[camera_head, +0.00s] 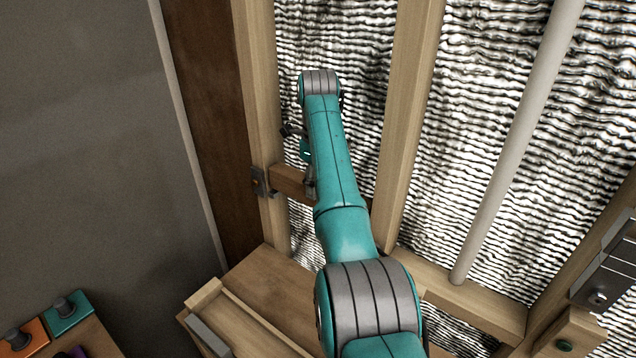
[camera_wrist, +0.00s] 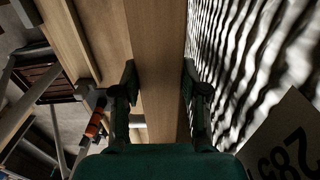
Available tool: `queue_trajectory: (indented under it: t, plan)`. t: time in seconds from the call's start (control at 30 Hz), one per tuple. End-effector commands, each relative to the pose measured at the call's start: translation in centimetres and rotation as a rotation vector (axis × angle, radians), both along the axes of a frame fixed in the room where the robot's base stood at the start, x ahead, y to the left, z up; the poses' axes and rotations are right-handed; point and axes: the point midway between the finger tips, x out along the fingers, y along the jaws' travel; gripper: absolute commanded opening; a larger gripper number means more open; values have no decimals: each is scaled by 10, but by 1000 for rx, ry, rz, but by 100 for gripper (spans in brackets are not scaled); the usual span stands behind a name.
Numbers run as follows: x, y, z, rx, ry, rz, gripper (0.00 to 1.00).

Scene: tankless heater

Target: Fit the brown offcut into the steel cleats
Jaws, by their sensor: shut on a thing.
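The brown offcut (camera_head: 286,181) lies roughly level across the bay between two pale studs, its right part hidden behind my arm. Its left end is at a steel cleat (camera_head: 261,182) on the left stud; I cannot tell whether it is seated there or only beside it. Any cleat on the right stud is hidden by my arm. My gripper (camera_head: 311,182) is at the offcut, partly covered by my forearm. In the wrist view my gripper (camera_wrist: 163,88) has a finger on each side of the offcut (camera_wrist: 158,45) and is shut on it.
The left stud (camera_head: 258,80) and middle stud (camera_head: 410,110) flank the bay, with crinkled silvery sheet behind. A pale pipe (camera_head: 515,140) rises at right. A wooden ledge (camera_head: 265,290) lies below. Orange and teal blocks (camera_head: 68,309) sit at lower left.

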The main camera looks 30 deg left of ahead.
Motion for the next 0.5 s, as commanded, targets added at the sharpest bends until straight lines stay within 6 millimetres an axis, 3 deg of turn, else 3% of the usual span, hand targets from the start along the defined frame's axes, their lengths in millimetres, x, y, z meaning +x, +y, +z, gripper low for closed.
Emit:
queue_trajectory:
  t: [0.5]
  plan:
    - [0, 0, -6, 1, -1, 0, 0]
